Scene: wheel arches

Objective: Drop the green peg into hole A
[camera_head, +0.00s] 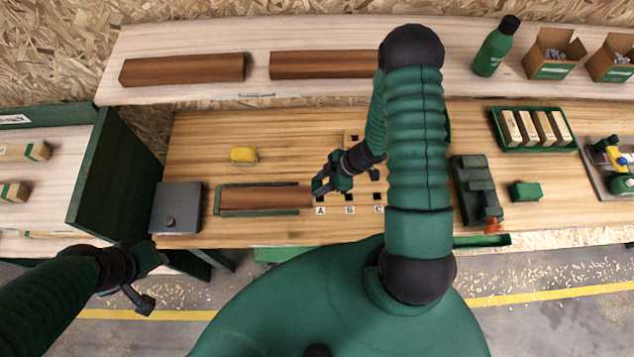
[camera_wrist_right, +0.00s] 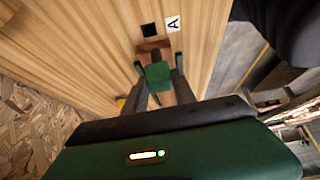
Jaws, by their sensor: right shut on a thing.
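My right gripper (camera_head: 320,188) is low over the bench at the holes, close to the A label. In the right wrist view its two fingers (camera_wrist_right: 158,66) are shut on the green peg (camera_wrist_right: 157,76), with a dark end beyond it. Hole A (camera_wrist_right: 149,30) is a black square beside the white A label (camera_wrist_right: 172,24); the peg is apart from it in this view. In the head view the gripper partly hides hole A, and the peg is hard to make out. My left gripper (camera_head: 150,281) is open and empty in front of the bench at the left.
A wooden block (camera_head: 265,197) lies in a green holder left of the holes. A dark green vise-like tool (camera_head: 474,187) stands right of the holes. The back shelf holds two wooden bars.

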